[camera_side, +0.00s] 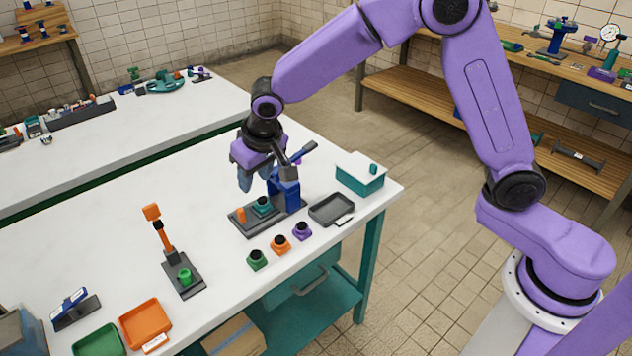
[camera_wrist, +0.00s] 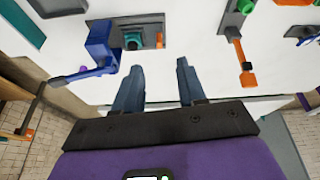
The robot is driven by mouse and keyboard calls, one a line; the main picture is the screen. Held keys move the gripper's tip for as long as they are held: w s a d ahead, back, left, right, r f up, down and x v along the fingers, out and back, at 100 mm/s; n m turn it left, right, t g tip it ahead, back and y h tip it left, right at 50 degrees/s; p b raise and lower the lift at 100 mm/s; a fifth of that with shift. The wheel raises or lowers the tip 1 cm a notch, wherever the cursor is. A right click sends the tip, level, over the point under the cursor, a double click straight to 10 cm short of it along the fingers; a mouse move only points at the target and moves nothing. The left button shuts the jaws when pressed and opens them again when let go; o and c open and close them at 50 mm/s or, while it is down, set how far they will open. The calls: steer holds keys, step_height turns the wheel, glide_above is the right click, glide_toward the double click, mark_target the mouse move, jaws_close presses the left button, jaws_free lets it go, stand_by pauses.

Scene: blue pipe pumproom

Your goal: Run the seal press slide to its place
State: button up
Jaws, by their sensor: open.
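The seal press has a blue frame with a lever (camera_side: 286,188) on a dark base (camera_side: 292,206). A teal piece with a dark top (camera_side: 262,206) sits on the base in front of the blue frame. A small orange tab (camera_side: 240,215), which looks like the slide's handle, stands at the base's left end. In the wrist view the teal piece (camera_wrist: 132,41) and the orange tab (camera_wrist: 159,40) lie beyond my fingertips. My gripper (camera_side: 256,182) is open and empty above and behind the press, apart from the tab; it also shows in the wrist view (camera_wrist: 159,68). The blue frame partly hides the base.
Green (camera_side: 257,260), orange (camera_side: 279,244) and purple (camera_side: 302,231) pieces stand in front of the press. A dark tray (camera_side: 331,209) and a teal box (camera_side: 360,176) are to its right. A station with an upright orange lever (camera_side: 160,230) is left. White tabletop between is clear.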

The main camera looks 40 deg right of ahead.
steer(key=s+d+r+n, duration=0.1)
steer(key=s+d+n, duration=0.1)
steer(key=s, duration=0.4)
steer(key=s+d+r+n+g, duration=0.1)
steer(key=s+d+r+n, duration=0.1)
steer(key=s, duration=0.5)
steer(key=shift+d+r, duration=0.2)
steer(key=shift+d, duration=0.05)
steer(key=shift+w, duration=0.1)
steer(key=m+t, duration=0.1)
steer(key=m, duration=0.4)
glide_toward(240, 210)
steer(key=shift+t, duration=0.3)
steer(key=x, duration=1)
steer(key=shift+f, duration=0.35)
jaws_close()
